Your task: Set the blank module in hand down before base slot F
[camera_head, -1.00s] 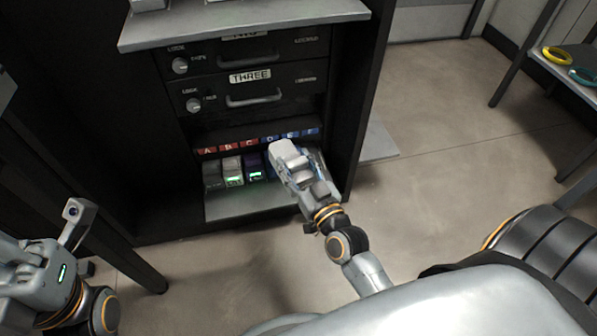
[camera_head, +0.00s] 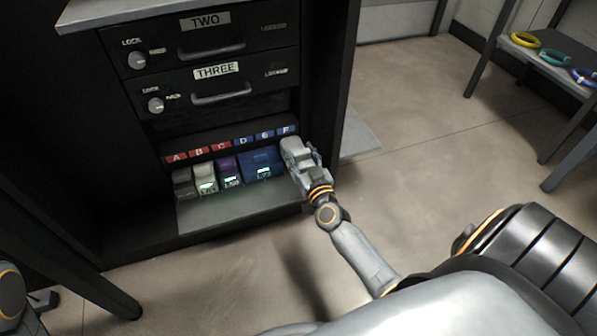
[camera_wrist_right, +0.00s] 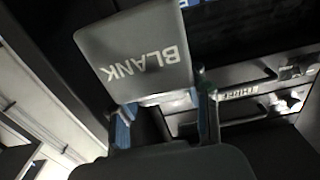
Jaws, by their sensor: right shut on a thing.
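My right gripper (camera_head: 299,150) is at the right end of the low module bay, at slot F. In the right wrist view its two fingers (camera_wrist_right: 160,110) are shut on a grey blank module (camera_wrist_right: 135,50) lettered BLANK. In the head view the gripper hides most or all of that module. The slot labels A to F (camera_head: 232,144) run along the bay, red on the left and blue on the right; the F label (camera_head: 286,129) is just above my gripper. My left gripper is out of the head view; only a part of my left arm shows at the lower left.
Left of my gripper stand a grey module (camera_head: 182,184), a pale module (camera_head: 205,178), a purple module (camera_head: 229,171) and a wide blue module (camera_head: 262,164). A bare shelf (camera_head: 235,208) lies before them. Drawers TWO (camera_head: 205,45) and THREE (camera_head: 215,92) are above, shut.

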